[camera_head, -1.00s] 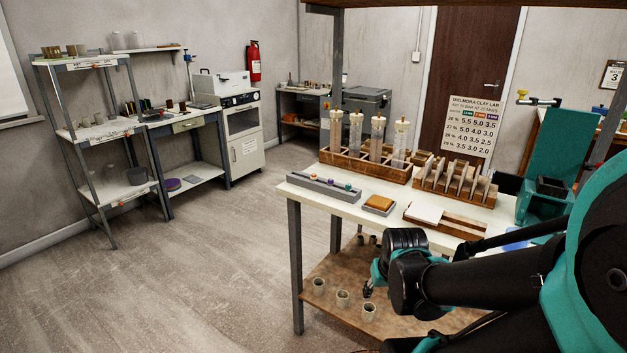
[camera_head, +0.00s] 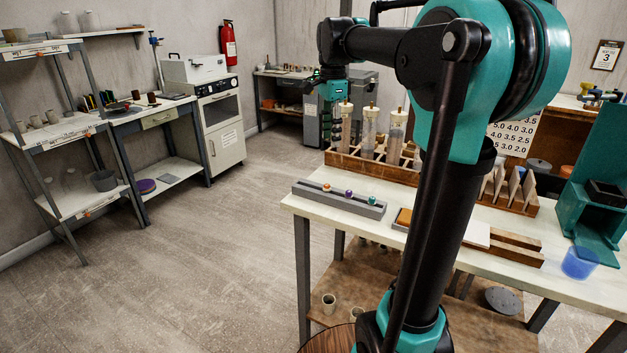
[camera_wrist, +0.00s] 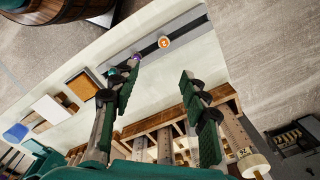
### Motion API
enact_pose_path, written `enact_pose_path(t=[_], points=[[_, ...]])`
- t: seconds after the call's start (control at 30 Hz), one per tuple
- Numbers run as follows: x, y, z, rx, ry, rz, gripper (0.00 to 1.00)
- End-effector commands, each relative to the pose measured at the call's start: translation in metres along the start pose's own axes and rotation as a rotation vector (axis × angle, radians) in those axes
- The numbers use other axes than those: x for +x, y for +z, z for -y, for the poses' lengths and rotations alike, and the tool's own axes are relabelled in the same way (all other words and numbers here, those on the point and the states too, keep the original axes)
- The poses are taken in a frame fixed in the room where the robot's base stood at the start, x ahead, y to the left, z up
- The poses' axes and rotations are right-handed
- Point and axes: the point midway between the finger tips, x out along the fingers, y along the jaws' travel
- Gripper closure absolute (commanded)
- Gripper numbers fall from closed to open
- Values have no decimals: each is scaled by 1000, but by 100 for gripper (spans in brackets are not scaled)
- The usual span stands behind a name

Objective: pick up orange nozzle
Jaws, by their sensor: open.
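The orange nozzle (camera_head: 327,187) sits at the left end of a long grey rack (camera_head: 338,201) on the white-topped bench. A purple nozzle (camera_head: 349,194) and a teal nozzle (camera_head: 372,200) sit to its right in the same rack. In the wrist view the orange nozzle (camera_wrist: 164,42) lies ahead of the gap between my fingers, apart from them. The purple nozzle (camera_wrist: 133,61) is at the left fingertip's edge, and the left finger hides part of the rack. My gripper (camera_wrist: 160,72) is open and empty. In the head view my gripper (camera_head: 334,138) is above the bench's back left.
A wooden rack of tall syringes (camera_head: 369,135) stands close behind the nozzle rack and shows under my fingers in the wrist view. A slotted wooden rack (camera_head: 507,188), a teal stand (camera_head: 588,215) and a blue cup (camera_head: 579,262) are to the right. The floor left of the bench is clear.

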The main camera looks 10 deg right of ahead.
Motion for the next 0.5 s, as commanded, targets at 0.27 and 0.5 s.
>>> enact_pose_path(t=[0.27,0.5], points=[[11,1,4,59,14,1,55],[59,1,3,57,14,1,55]])
